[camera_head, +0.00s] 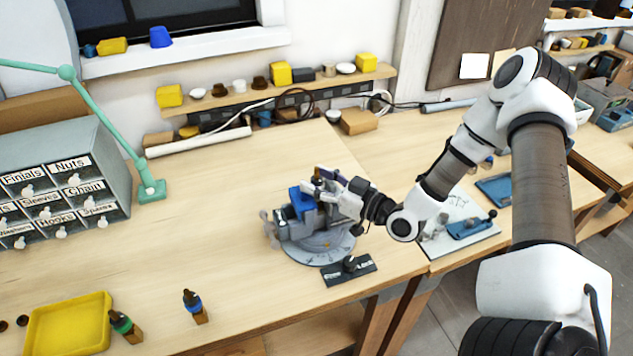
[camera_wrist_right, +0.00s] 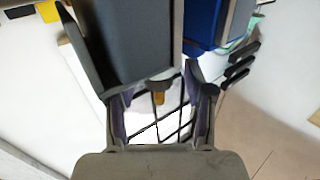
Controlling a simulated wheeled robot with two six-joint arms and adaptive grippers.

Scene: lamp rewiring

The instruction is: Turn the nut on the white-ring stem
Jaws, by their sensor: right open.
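A grey vise (camera_head: 297,229) with a blue part (camera_head: 301,201) stands on a round grey base on the bench. My right gripper (camera_head: 318,186) comes in from the right at the top of the vise. In the right wrist view its two fingers (camera_wrist_right: 157,105) are apart. A small brownish piece with a dark top (camera_wrist_right: 157,90) shows between them, perhaps the stem or its nut. No white ring can be made out. The vise's dark block (camera_wrist_right: 135,40) and a blue part (camera_wrist_right: 202,20) show beyond the fingers. My left gripper is not in view.
A black label plate with a knob (camera_head: 348,270) lies before the vise. A blue-ringed stem (camera_head: 195,307) and a green-ringed stem (camera_head: 126,327) stand left, near a yellow tray (camera_head: 68,325). Labelled drawers (camera_head: 60,190) and a green lamp arm (camera_head: 105,120) are farther left. The bench middle is clear.

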